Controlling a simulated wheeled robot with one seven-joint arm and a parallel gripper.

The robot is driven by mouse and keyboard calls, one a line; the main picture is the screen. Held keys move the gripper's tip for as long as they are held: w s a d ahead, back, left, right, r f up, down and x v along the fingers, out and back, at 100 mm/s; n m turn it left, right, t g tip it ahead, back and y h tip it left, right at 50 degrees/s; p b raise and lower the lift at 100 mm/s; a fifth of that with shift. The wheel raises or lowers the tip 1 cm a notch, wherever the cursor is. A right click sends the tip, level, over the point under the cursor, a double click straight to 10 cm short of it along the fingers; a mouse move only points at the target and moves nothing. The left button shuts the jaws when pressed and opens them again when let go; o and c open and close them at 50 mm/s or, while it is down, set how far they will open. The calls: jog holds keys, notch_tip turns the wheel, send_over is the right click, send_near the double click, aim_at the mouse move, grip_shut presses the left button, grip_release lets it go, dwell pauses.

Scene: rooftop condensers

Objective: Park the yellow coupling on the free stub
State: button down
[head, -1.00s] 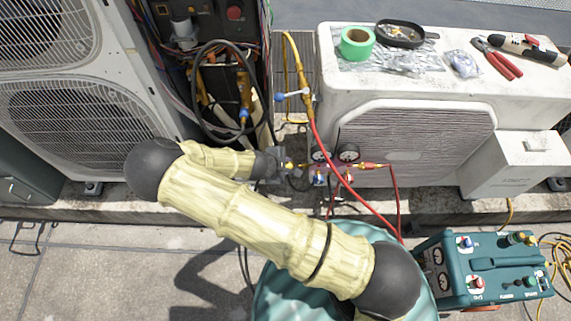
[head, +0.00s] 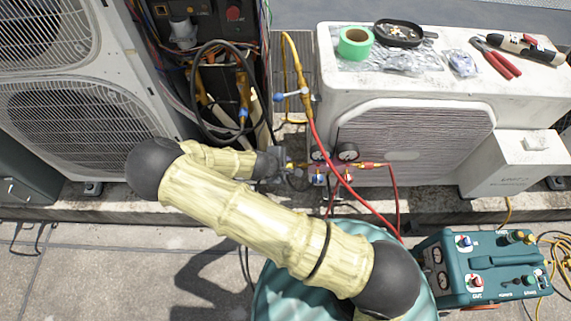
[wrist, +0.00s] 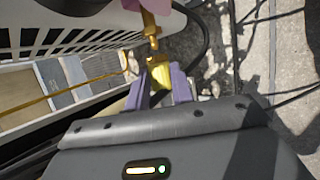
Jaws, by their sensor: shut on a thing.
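My gripper (wrist: 158,88) has two purple fingers, shut on the yellow coupling (wrist: 159,74) in the wrist view. Just beyond the coupling, a brass stub (wrist: 150,27) points toward it from the pink manifold (wrist: 172,18). The coupling is in line with the stub and meets or nearly meets its narrow end; I cannot tell whether they are joined. In the head view my gripper (head: 283,165) is at the left side of the manifold (head: 338,172), below its gauges. The coupling is too small to make out clearly there.
A red hose (head: 325,150) crosses in front of the manifold. A yellow hose (head: 287,52) with a blue-handled valve hangs above. Open wiring and black hoses (head: 205,108) are behind left. A white condenser (head: 405,125) stands right, and a teal pump unit (head: 490,270) front right.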

jog(key=shift+d+p, duration=0.3)
jog(key=shift+d, duration=0.9)
dwell(1.6)
jog(key=c, duration=1.1)
grip_release()
jog(key=a, duration=0.7)
jog(key=shift+w+a+p, duration=0.1)
jog(key=shift+a+p, duration=0.2)
